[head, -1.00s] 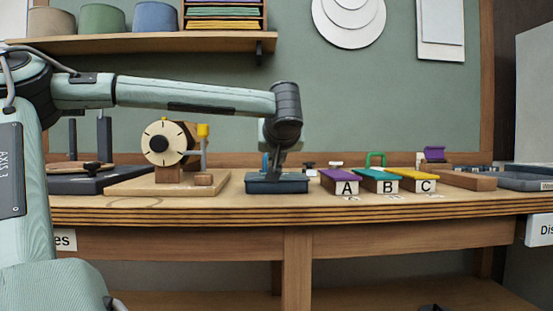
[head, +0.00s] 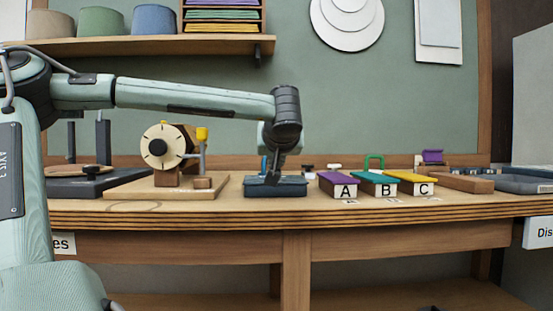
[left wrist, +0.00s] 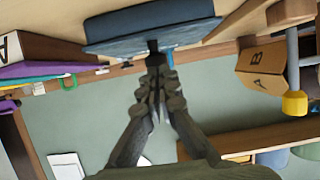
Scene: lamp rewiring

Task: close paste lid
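A low dark blue box (head: 276,189), which looks like the paste container, sits near the table's front edge. Its top looks flat, and I cannot tell whether its lid is fully down. In the left wrist view the box (left wrist: 150,30) is at the top. My left gripper (head: 271,178) reaches down to the top of the box. In the wrist view the left gripper's fingers (left wrist: 155,62) come together at a small black piece against the box's edge. I cannot tell whether that piece is held. My right gripper is in neither view.
A wooden stand with a round dial (head: 158,147) is left of the box. Purple A (head: 340,184), green B (head: 373,183) and yellow C (head: 412,182) boxes stand close on its right. A grey tray (head: 525,180) is at the far right.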

